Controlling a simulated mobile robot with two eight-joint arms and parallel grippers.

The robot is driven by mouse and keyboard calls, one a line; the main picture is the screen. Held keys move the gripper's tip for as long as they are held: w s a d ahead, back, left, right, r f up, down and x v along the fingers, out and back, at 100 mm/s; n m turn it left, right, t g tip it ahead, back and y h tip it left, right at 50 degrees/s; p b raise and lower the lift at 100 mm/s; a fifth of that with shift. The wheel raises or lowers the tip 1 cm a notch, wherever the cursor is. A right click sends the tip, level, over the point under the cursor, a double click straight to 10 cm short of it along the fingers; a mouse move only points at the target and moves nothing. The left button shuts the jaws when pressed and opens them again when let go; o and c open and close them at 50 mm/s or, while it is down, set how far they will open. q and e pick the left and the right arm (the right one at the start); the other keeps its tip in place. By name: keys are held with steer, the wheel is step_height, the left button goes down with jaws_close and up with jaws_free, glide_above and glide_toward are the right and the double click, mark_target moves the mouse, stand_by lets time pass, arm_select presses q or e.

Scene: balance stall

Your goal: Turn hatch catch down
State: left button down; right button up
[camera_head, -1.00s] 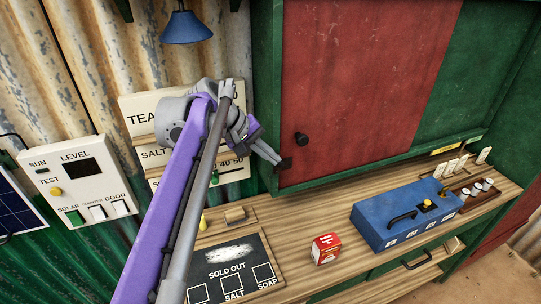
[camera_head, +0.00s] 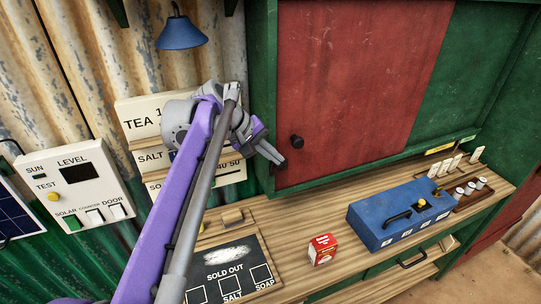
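The red hatch panel (camera_head: 345,85) with a dark round knob (camera_head: 296,142) fills the middle of the view, set in a green frame. The dark hatch catch (camera_head: 281,168) is at the panel's lower left corner, mostly hidden behind my gripper's fingertips. My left gripper (camera_head: 279,160) reaches in from the left with its fingertips at the catch. I cannot tell whether the fingers touch the catch or are closed on it. My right gripper is not in view.
The wooden counter (camera_head: 300,218) below holds a blue box (camera_head: 368,224), a red and white carton (camera_head: 322,249) and a sold-out board (camera_head: 222,262). A switch panel (camera_head: 75,190) and price boards (camera_head: 140,115) are at the left. A blue lamp (camera_head: 181,33) hangs above.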

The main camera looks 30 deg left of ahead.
arm_select(q)
steer(key=shift+w+d+p, duration=0.3)
steer(key=shift+w+d, duration=0.45)
steer(key=shift+w, duration=0.1)
steer(key=shift+f, duration=0.1)
